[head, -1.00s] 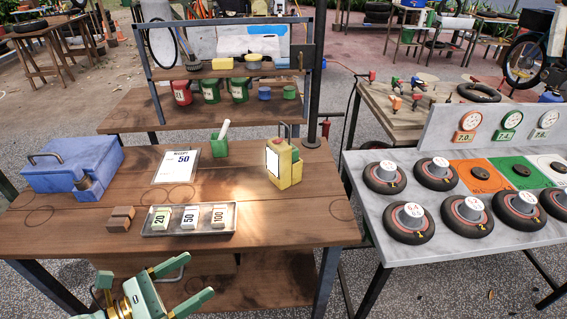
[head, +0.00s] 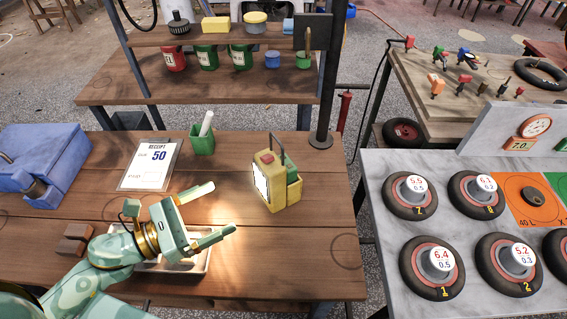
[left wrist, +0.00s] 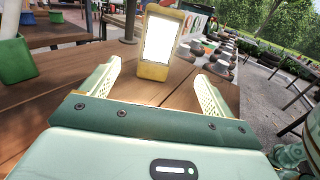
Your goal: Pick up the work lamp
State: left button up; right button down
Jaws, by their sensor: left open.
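The work lamp (head: 274,186) is a yellow box with a bright white panel, a red button on top and a dark handle. It stands upright on the brown wooden table (head: 330,205). A green part sits against its right side. In the left wrist view the lamp (left wrist: 159,70) stands ahead, between the finger lines and beyond the tips. My left gripper (head: 222,210) is open and empty, left of the lamp and apart from it, over the tray. The gripper also shows in the left wrist view (left wrist: 160,80). My right gripper is not in view.
A green cup (head: 202,143) with a white stick and a receipt sheet (head: 150,170) lie behind my gripper. A metal tray (head: 203,262) is partly hidden under my arm. A blue toolbox (head: 45,160) is at left. A dark post (head: 325,95) rises behind the lamp.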

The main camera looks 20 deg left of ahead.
aim_at(262, 183)
pick_arm(q)
jog(key=p+x, duration=0.1)
jog(key=x, duration=1)
jog(key=shift+w+a+r, duration=0.1)
jog(key=shift+r, duration=0.05)
jog(key=p+x, duration=0.1)
jog(key=x, duration=0.4)
jog(key=shift+r, duration=0.15)
jog(key=shift+w+d, duration=0.25)
jog(key=c, duration=1.4)
jog(key=shift+r, duration=0.1)
